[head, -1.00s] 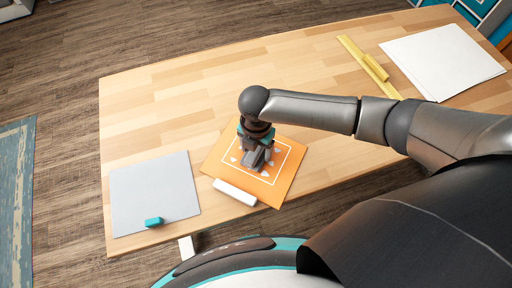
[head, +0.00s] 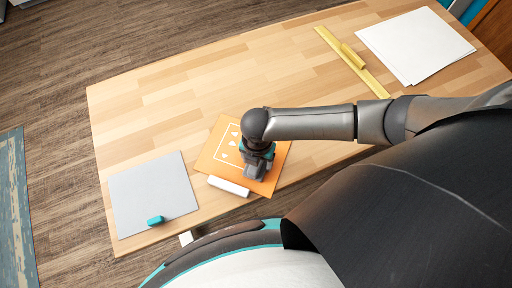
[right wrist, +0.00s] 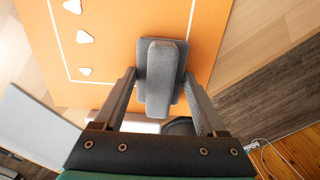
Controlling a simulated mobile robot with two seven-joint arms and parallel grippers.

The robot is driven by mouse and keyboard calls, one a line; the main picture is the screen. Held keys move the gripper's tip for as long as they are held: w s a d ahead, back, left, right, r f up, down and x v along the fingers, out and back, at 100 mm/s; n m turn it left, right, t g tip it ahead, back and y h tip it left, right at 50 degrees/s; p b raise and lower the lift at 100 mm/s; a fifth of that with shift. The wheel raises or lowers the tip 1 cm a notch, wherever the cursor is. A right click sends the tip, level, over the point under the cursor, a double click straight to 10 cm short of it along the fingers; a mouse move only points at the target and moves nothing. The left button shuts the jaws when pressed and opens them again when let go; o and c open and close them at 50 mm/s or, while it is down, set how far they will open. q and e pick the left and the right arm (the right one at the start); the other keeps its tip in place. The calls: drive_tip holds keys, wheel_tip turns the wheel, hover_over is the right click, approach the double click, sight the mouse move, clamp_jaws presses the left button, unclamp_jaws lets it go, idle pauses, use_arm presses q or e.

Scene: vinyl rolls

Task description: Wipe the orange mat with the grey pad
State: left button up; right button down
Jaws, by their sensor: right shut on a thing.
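The orange mat (head: 207,158) lies near the table's front edge, with a white printed outline and small white shapes; it also fills much of the right wrist view (right wrist: 115,45). My right gripper (head: 257,169) is over the right part of the mat, pointing down. It is shut on the grey pad (right wrist: 160,65), with a finger on each side of its raised grip. The pad is over the mat's right side and appears to rest on it. In the head view the arm and gripper hide most of the pad. My left gripper is not in view.
A white roll (head: 229,186) lies along the mat's front edge. A grey sheet (head: 150,190) with a teal block (head: 155,220) is at the left. A yellow ruler-like strip (head: 333,45) and white sheets (head: 415,45) lie at the back right. The table's middle is bare wood.

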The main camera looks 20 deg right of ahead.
drive_tip(key=shift+w, duration=0.25)
idle(0.3)
drive_tip(key=shift+w+d, duration=0.1)
drive_tip(key=shift+d, duration=0.05)
drive_tip(key=shift+w+d+b, duration=0.5)
drive_tip(key=shift+w+d, duration=1.6)
drive_tip(key=shift+w, duration=0.05)
drive_tip(key=shift+a, duration=0.1)
drive_tip(key=shift+r, duration=0.1)
drive_tip(key=shift+r, duration=0.15)
wheel_tip(320, 180, up, 7)
drive_tip(key=p, duration=0.7)
drive_tip(key=shift+f, duration=0.2)
